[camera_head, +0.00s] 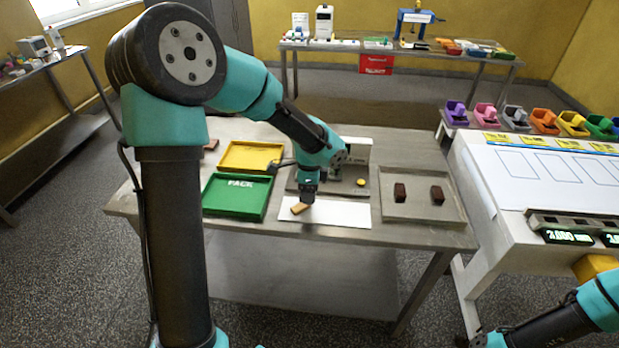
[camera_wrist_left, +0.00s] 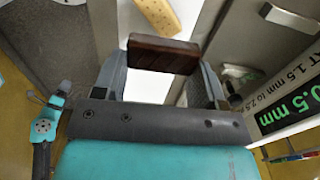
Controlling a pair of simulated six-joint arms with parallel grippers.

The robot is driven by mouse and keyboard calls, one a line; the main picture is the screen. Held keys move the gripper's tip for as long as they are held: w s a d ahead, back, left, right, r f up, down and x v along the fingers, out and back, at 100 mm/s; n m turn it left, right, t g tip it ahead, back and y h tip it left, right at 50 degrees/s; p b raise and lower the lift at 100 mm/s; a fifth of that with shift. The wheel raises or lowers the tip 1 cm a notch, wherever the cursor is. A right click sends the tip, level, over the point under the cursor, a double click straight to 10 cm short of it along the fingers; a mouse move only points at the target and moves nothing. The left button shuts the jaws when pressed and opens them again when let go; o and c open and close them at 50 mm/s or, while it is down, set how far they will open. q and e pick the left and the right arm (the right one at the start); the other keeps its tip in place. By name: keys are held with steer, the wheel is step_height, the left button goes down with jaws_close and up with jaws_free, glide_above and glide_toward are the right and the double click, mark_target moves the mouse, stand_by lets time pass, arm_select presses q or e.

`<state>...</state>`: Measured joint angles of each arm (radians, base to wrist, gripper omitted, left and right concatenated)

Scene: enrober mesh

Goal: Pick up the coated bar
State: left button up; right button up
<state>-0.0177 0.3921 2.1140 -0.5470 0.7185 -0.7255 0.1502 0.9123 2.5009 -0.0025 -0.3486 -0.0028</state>
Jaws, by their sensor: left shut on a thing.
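My left gripper (camera_head: 308,196) points down over the back edge of the white mat (camera_head: 345,213). In the left wrist view its two fingers (camera_wrist_left: 158,85) are shut on a dark brown coated bar (camera_wrist_left: 165,55), which lies crosswise between them. I cannot make out this held bar in the head view. A tan, uncoated-looking bar (camera_head: 299,208) lies on the mat just in front of the gripper. It also shows in the left wrist view (camera_wrist_left: 158,17), apart from the held bar.
A green PACK tray (camera_head: 222,212) and a yellow tray (camera_head: 252,170) lie left of the mat. A grey device with a yellow button (camera_head: 361,182) stands behind it. A white bench (camera_head: 490,190) stands at right.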

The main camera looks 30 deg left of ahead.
arm_select(q)
steer(key=shift+s+d, duration=0.35)
steer(key=shift+s, duration=0.3)
